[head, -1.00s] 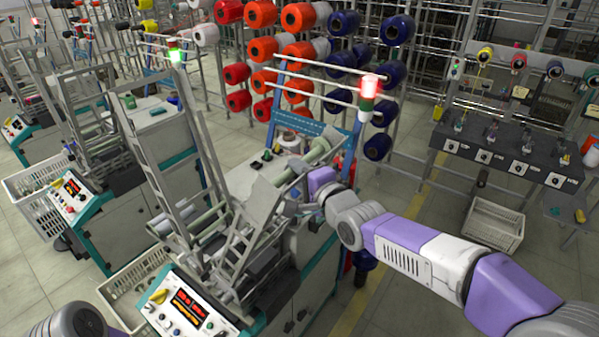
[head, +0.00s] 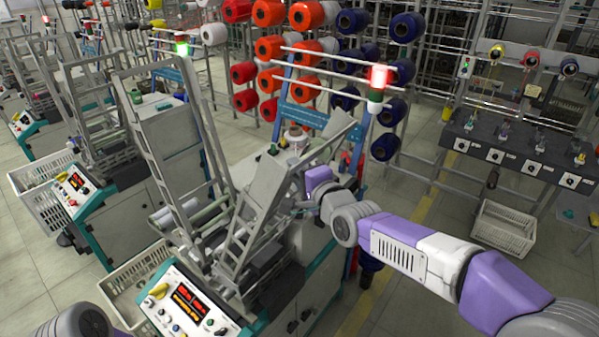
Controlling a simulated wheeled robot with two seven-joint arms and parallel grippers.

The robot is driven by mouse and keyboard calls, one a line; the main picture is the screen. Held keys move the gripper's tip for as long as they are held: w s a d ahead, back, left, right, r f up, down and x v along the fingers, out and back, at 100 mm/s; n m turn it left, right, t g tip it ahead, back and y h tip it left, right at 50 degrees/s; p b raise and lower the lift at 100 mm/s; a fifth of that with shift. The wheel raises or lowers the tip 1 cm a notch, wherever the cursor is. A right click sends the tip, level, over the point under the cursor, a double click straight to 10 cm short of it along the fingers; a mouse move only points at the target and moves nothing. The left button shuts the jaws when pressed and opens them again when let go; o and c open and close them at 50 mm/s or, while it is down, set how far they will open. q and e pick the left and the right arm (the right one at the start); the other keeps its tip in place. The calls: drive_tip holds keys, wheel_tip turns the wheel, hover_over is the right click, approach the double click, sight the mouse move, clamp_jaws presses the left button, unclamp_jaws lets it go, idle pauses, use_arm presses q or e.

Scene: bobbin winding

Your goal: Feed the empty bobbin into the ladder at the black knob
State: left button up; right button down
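The near winding machine (head: 168,301) has a grey ladder frame (head: 262,222) that tilts up to the right. A second, taller ladder (head: 163,170) stands on its left. My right arm reaches in from the right, and its purple wrist (head: 318,178) is beside the tilted frame's right side. The fingers of my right gripper are hidden by the frame and wrist, so I cannot see what they hold. I cannot make out an empty bobbin or tell which part is the black knob. My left gripper is out of view; only a grey arm part shows at the bottom left.
A lit control panel (head: 184,306) is at the machine's front, with a white crate (head: 120,287) to its left. A white cone (head: 294,134) stands on the machine's far top. A signal lamp (head: 377,77) glows red. Another white crate (head: 502,228) is on the floor at right.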

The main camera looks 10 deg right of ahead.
idle(0.4)
drive_tip(key=f+b, duration=0.1)
drive_tip(key=w+f+b, duration=0.1)
drive_tip(key=a+f+b, duration=0.1)
drive_tip(key=f, duration=0.1)
drive_tip(key=shift+w+b, duration=0.2)
drive_tip(key=shift+b, duration=0.1)
idle(0.5)
drive_tip(key=c, duration=0.6)
unclamp_jaws()
idle(0.3)
drive_tip(key=s+d+r+b, duration=0.3)
drive_tip(key=s+r+b, duration=0.2)
drive_tip(key=s, duration=0.3)
drive_tip(key=shift+s+r, duration=0.15)
